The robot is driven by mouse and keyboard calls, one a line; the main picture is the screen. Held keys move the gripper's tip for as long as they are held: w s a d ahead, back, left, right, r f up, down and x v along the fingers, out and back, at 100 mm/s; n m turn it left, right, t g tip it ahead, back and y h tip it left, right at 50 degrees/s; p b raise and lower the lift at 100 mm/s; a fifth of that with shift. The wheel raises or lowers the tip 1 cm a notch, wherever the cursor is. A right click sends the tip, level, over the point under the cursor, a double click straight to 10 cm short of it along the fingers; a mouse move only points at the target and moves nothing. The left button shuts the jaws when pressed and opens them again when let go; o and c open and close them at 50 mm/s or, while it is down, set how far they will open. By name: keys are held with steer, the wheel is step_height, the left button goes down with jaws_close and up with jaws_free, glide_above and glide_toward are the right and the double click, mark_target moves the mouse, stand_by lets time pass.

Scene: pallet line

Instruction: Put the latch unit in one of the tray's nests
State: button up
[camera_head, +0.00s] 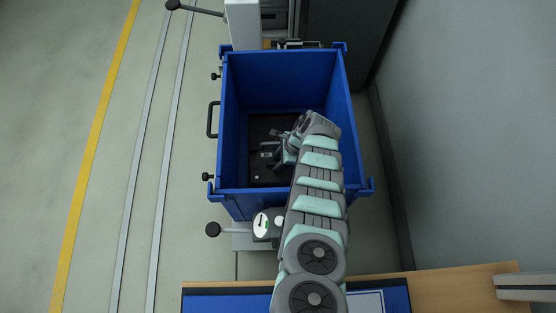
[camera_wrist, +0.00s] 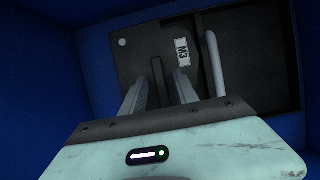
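A dark tray or plate (camera_wrist: 125,65) lies on the floor of the blue bin; it also shows in the head view (camera_head: 260,130). No separate latch unit stands out clearly. A white label marked M3 (camera_wrist: 182,52) and a pale grey bar (camera_wrist: 214,65) sit on the dark surface; whether they belong to the latch unit or the tray I cannot tell. My gripper (camera_wrist: 158,82) is down inside the bin, over this surface, with its fingers apart. A narrow dark strip shows between the fingers, touching neither as far as I see. In the head view my gripper (camera_head: 280,153) is partly hidden by my wrist.
The blue bin (camera_head: 228,130) has high walls close around my arm. A black handle (camera_head: 213,119) is on its left side. A wooden bench (camera_head: 440,285) with a blue mat is at the bottom. A grey wall (camera_head: 470,130) stands at right; the left floor is clear.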

steer(key=p+v, duration=0.9)
steer(key=v, duration=0.3)
